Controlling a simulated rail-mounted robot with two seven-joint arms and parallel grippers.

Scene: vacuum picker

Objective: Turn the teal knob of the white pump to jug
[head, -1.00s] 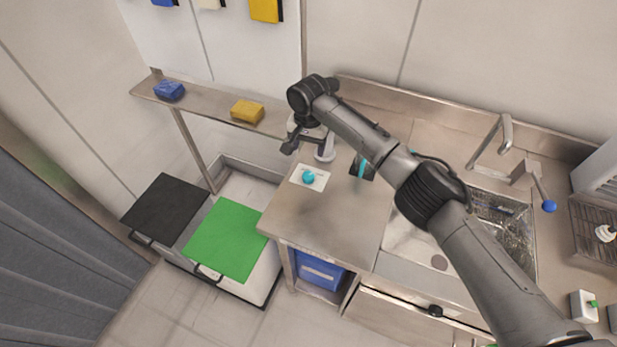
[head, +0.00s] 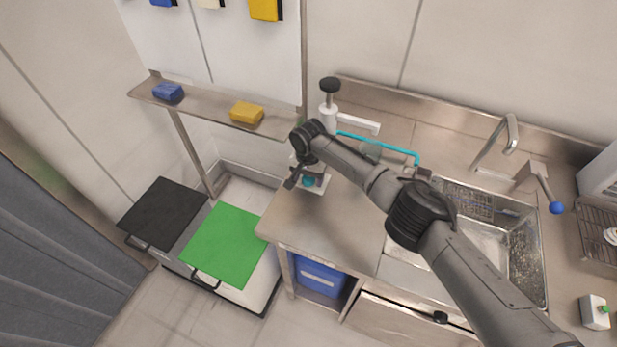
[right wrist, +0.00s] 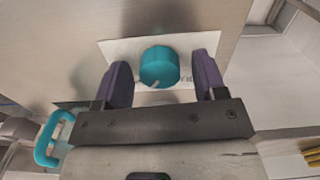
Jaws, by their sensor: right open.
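The teal knob (right wrist: 159,67) sits on a white label plate (right wrist: 120,48) on the steel counter. In the right wrist view it stands between the two purple fingers of my right gripper (right wrist: 161,80), which is open, with a gap on each side. A pale pointer mark shows on the knob; the label's lettering is mostly hidden. In the head view the knob (head: 308,181) is partly covered by my right gripper (head: 303,182). The white pump (head: 328,118) with a black top and a white spout stands behind on the counter. My left gripper is out of view.
A shelf (head: 205,106) holds a blue and a yellow block at the left. Bins with black and green lids (head: 232,240) stand below. The counter's front is clear.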

